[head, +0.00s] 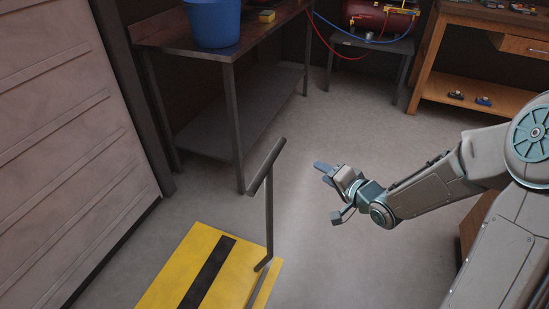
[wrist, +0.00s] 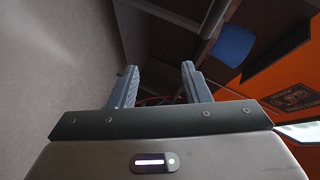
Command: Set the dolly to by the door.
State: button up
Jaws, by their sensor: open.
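What looks like the dolly (head: 185,262) is at the bottom of the head view, a flat yellow deck with a black stripe, cut off by the lower edge. A dark upright handle (head: 269,215) with a slanted crossbar stands at its right side. The pale ribbed door (head: 60,130) fills the left of the head view, with floor between it and the deck. My gripper (head: 322,172) is to the right of the handle, apart from it. In the wrist view its two fingers (wrist: 158,78) are spread with nothing between them.
A dark workbench (head: 165,33) with a blue bucket (head: 213,22) stands behind the deck; the bucket also shows in the wrist view (wrist: 235,45). A red compressor tank (head: 380,17) and a wooden bench (head: 480,90) are at the back. The middle floor is clear.

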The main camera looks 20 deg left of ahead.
jog(key=w+a+r+m+y+b, duration=0.1)
jog(key=a+y+b, duration=0.1)
jog(key=a, duration=0.6)
jog(key=w+a+r+m+y+b, duration=0.1)
jog(key=w+a+m+y+b, duration=0.1)
jog(key=a+y, duration=0.3)
jog(key=a+b, duration=0.1)
jog(key=a, duration=0.2)
jog(key=shift+w+a+r, duration=0.2)
jog(key=shift+w, duration=0.1)
grip_shut()
jog(key=shift+w, duration=0.1)
